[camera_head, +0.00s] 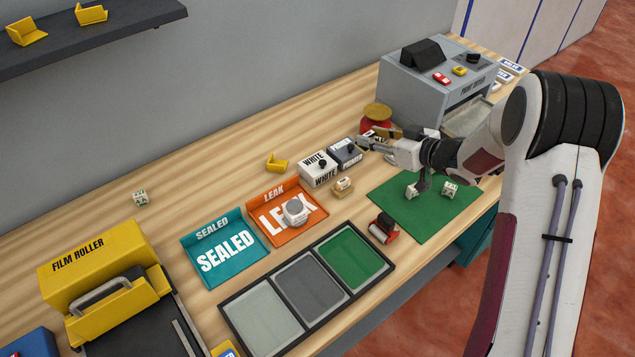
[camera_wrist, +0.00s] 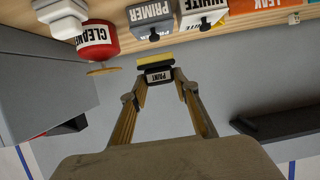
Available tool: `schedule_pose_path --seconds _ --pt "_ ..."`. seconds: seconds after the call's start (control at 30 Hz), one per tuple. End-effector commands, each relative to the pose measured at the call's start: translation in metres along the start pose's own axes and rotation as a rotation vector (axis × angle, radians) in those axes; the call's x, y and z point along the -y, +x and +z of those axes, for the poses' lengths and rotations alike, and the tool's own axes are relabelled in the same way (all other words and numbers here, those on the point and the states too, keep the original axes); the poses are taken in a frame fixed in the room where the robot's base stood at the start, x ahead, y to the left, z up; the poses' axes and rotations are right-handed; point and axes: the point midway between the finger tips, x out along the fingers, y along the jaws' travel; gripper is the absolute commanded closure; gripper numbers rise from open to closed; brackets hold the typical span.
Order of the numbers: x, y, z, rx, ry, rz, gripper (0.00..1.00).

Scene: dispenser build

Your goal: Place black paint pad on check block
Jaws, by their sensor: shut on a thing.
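My gripper (camera_head: 366,140) is raised over the back of the bench, near the red cleaner container and the grey primer box. In the wrist view my gripper (camera_wrist: 160,78) is shut on a small black pad (camera_wrist: 158,76) with a white label reading PAINT and a yellow strip along one side. The pad is clear of the bench. I cannot tell for certain which thing is the check block. Dotted white blocks stand on the green mat: one (camera_head: 412,191) at left, one (camera_head: 450,189) at right. Another dotted block (camera_head: 140,198) stands far left on the bench.
The white box (camera_head: 318,170), primer box (camera_head: 345,153) and red cleaner container (camera_head: 377,123) stand near my gripper. The green mat (camera_head: 425,215) has free room.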

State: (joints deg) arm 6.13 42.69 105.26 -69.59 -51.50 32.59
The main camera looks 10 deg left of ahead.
Motion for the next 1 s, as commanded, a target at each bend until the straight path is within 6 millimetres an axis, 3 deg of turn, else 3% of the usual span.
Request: schedule_pose_path --seconds 0.27,0.5,0.7,0.8,1.0 --pt "0.06 0.01 -0.039 -0.002 -0.039 -0.088 0.86" --pt "0.139 0.005 -0.061 -0.001 -0.083 -0.197 0.86" --pt "0.2 -0.009 -0.066 0.0 -0.119 -0.284 0.86" --pt "0.22 -0.017 -0.063 0.0 -0.13 -0.314 0.86" --pt "0.234 -0.025 -0.051 0.001 -0.138 -0.335 0.86"
